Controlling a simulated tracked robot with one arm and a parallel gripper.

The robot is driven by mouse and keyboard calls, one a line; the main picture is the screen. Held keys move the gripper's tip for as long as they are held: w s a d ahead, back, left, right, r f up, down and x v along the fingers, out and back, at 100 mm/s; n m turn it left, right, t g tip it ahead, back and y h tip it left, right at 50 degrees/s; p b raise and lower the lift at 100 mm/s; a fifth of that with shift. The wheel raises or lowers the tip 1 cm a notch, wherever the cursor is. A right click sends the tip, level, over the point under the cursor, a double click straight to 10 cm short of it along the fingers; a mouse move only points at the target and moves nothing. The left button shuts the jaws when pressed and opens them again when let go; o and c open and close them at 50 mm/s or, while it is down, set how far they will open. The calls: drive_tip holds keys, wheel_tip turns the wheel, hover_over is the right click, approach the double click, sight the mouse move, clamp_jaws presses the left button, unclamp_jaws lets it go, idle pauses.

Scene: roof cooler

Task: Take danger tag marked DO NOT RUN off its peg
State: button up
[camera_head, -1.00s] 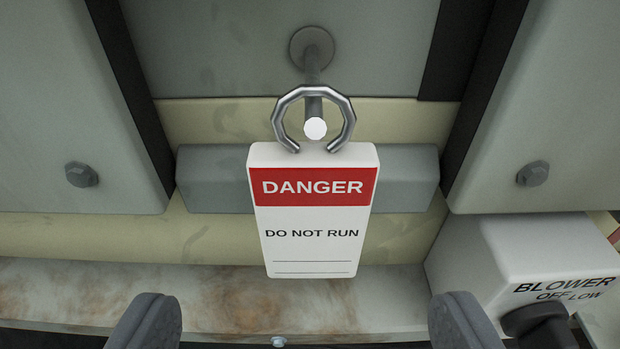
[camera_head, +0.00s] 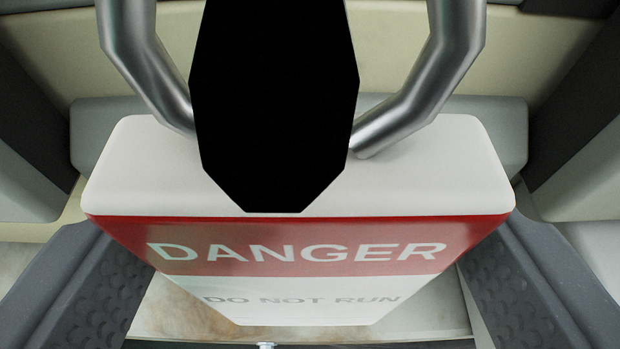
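The white danger tag (camera_head: 300,185), with its red DANGER band (camera_head: 300,248) and the words DO NOT RUN, fills the middle of the view very close to me. Its metal ring (camera_head: 455,60) rises from the top edge on both sides. A large black shape (camera_head: 272,100), seemingly the peg seen from very close, hangs in front of the ring's middle and hides part of it. My gripper (camera_head: 308,275) is open, with one finger on each side of the tag. Contact with the tag's side edges cannot be made out.
A grey block (camera_head: 505,125) and a cream wall (camera_head: 530,50) lie behind the tag. Dark strips and grey panels (camera_head: 25,175) stand at both sides. A stained pale ledge (camera_head: 190,310) shows below.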

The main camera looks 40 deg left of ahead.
drive_tip(key=shift+f, duration=0.15)
drive_tip(key=shift+s+f, duration=0.15)
drive_tip(key=c, duration=1.1)
drive_tip(key=shift+o, duration=0.2)
drive_tip(key=shift+a+r+p, duration=0.1)
drive_tip(key=shift+r+p, duration=0.15)
drive_tip(key=shift+p, duration=0.3)
